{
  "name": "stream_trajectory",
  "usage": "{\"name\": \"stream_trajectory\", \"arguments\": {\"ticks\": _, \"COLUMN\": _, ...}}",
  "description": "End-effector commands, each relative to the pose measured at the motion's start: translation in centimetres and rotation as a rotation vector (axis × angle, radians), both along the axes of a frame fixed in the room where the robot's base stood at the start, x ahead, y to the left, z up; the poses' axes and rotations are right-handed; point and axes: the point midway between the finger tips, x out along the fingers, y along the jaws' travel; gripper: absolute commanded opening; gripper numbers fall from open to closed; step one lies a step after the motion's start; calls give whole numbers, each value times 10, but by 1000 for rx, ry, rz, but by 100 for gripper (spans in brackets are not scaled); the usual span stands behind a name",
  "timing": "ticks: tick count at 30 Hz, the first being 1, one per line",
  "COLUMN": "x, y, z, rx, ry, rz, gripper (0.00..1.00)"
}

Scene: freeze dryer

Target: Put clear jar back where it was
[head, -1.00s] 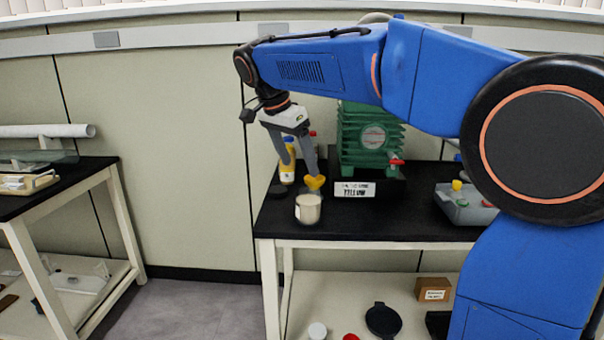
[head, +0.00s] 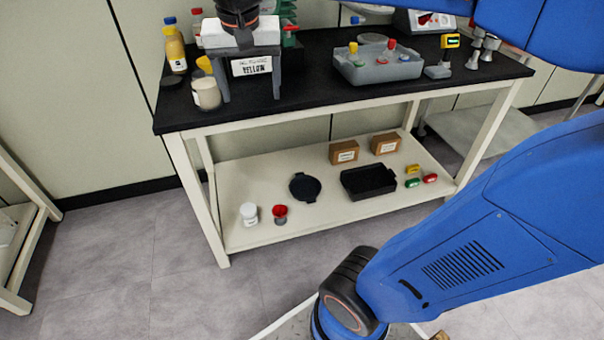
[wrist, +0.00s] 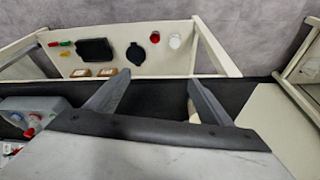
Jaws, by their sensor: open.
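A jar with cream-coloured contents (head: 206,93) stands upright on the black bench top near its left end. A small jar with a red lid and greyish, see-through-looking body (head: 280,215) stands on the lower shelf; its red lid also shows in the wrist view (wrist: 154,37). I cannot tell for sure which is the clear jar.
The lower shelf (head: 335,205) holds a white jar (head: 249,213), a round black lid (head: 305,187), a black tray (head: 369,182) and two brown boxes (head: 344,152). Bottles (head: 175,48) stand behind the cream jar.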

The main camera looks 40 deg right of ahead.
Motion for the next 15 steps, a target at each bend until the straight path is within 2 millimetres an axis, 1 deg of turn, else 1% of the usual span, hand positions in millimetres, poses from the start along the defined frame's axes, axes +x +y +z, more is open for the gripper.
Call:
{"name": "stream_trajectory", "arguments": {"ticks": 1, "x": -18, "y": -7, "z": -12, "rx": 3, "ry": -5, "rz": 41, "gripper": 74}}
{"name": "stream_trajectory", "arguments": {"ticks": 5, "x": -56, "y": -15, "z": -44, "rx": 8, "ry": -23, "rz": 170, "gripper": 74}}
{"name": "stream_trajectory", "arguments": {"ticks": 9, "x": -95, "y": -22, "z": -82, "rx": 2, "ry": -51, "rz": 299, "gripper": 74}}
{"name": "stream_trajectory", "arguments": {"ticks": 12, "x": -119, "y": -24, "z": -108, "rx": -7, "ry": -73, "rz": 380, "gripper": 74}}
{"name": "stream_trajectory", "arguments": {"ticks": 15, "x": -136, "y": -25, "z": -129, "rx": -18, "ry": -92, "rz": 445, "gripper": 74}}
